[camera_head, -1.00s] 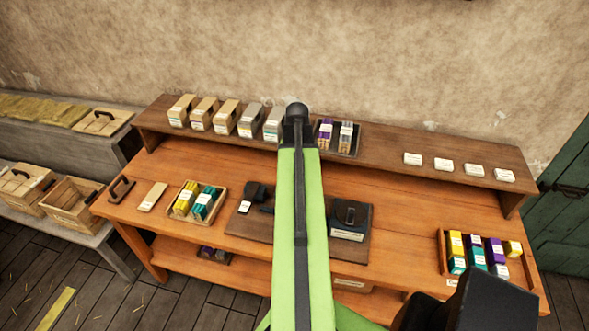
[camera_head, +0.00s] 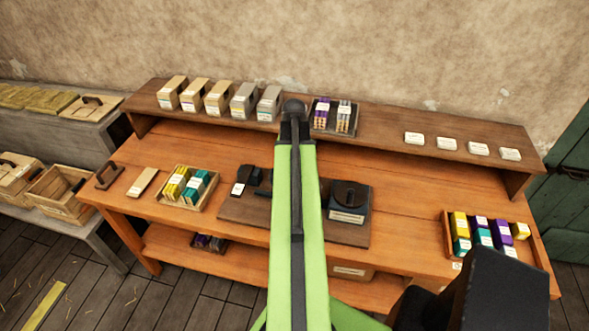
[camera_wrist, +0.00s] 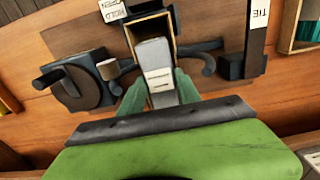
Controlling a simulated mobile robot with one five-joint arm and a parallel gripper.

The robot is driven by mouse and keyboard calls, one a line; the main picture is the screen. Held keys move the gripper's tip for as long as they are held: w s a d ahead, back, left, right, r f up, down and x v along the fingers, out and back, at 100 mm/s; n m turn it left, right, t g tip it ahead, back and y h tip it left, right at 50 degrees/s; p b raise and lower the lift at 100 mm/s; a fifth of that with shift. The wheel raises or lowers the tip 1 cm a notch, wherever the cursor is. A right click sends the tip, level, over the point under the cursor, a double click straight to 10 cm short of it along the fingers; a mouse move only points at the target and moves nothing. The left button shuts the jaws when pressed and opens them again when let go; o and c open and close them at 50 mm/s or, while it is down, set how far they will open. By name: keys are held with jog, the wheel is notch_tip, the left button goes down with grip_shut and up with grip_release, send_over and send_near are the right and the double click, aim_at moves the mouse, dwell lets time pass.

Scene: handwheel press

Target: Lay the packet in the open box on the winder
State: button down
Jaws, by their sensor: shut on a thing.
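In the wrist view my gripper (camera_wrist: 161,82) is shut on a grey packet (camera_wrist: 153,53) with a white label, one finger on each side. The packet's far end overlaps the near end of the narrow open wooden box (camera_wrist: 146,27) on the winder; I cannot tell whether it is inside or above it. The winder's dark board (camera_wrist: 195,15) carries a round dark wheel (camera_wrist: 78,88) at left and a black post marked TIE (camera_wrist: 257,40) at right. In the head view my arm hides the gripper, packet and box; the winder board (camera_head: 335,233) shows either side.
On the bench (camera_head: 410,220), a tray of yellow and teal packets (camera_head: 160,197) stands left and a tray of coloured packets (camera_head: 447,238) right. The back shelf (camera_head: 380,128) holds several tan and grey cartons, a dark tray and white cards. Bare bench lies right of the winder.

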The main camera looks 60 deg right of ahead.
jog(key=shift+f, duration=0.15)
jog(key=shift+f+b, duration=0.95)
jog(key=shift+b, duration=0.05)
jog(key=c, duration=0.8)
grip_release()
jog(key=shift+o, duration=0.2)
jog(key=shift+r, duration=0.1)
notch_tip(320, 180, up, 10)
jog(key=p, duration=1)
